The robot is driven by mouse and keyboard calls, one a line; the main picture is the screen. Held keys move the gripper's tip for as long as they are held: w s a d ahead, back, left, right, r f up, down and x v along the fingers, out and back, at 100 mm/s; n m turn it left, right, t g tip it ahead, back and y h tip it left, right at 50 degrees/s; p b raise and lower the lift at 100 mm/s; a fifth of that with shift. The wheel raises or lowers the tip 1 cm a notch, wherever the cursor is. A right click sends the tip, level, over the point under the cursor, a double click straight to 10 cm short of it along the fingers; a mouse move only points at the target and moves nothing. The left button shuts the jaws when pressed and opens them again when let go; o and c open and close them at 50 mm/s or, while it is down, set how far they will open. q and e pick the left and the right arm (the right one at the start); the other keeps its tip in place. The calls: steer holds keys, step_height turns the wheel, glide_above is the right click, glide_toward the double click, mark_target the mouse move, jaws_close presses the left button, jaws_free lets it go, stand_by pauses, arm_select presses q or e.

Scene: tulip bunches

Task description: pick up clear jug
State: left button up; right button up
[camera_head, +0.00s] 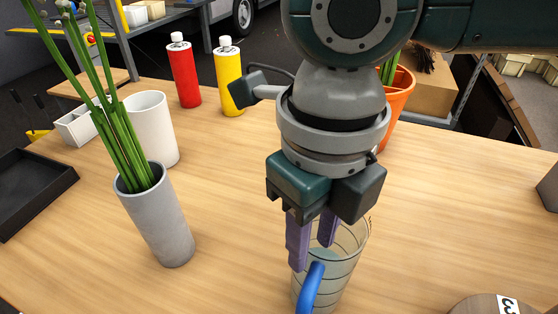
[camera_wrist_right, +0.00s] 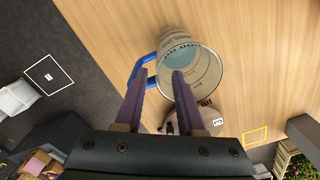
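The clear jug (camera_head: 347,262), with ring markings and a blue handle (camera_head: 311,288), stands upright on the wooden table at the near middle. My right gripper (camera_head: 312,256) points down at its rim, with the purple fingers apart. In the right wrist view, the jug (camera_wrist_right: 206,67) appears with some bluish content. There one finger of the right gripper (camera_wrist_right: 160,74) overlaps the blue handle (camera_wrist_right: 139,68) and the other overlaps the jug's mouth. Whether the fingers touch the jug, I cannot tell. The left gripper is not in view.
A grey vase (camera_head: 160,225) with green stems and a white pot (camera_head: 152,128) stand left. Red (camera_head: 184,75) and yellow (camera_head: 229,80) bottles and an orange pot (camera_head: 398,105) stand behind. A round block marked 3 (camera_head: 480,305) is near right. The table's right side is mostly clear.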

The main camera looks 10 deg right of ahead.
step_height(320, 180, down, 8)
steer(key=shift+r+b, duration=0.15)
steer(key=shift+b, duration=0.3)
jaws_close()
stand_by(1.2)
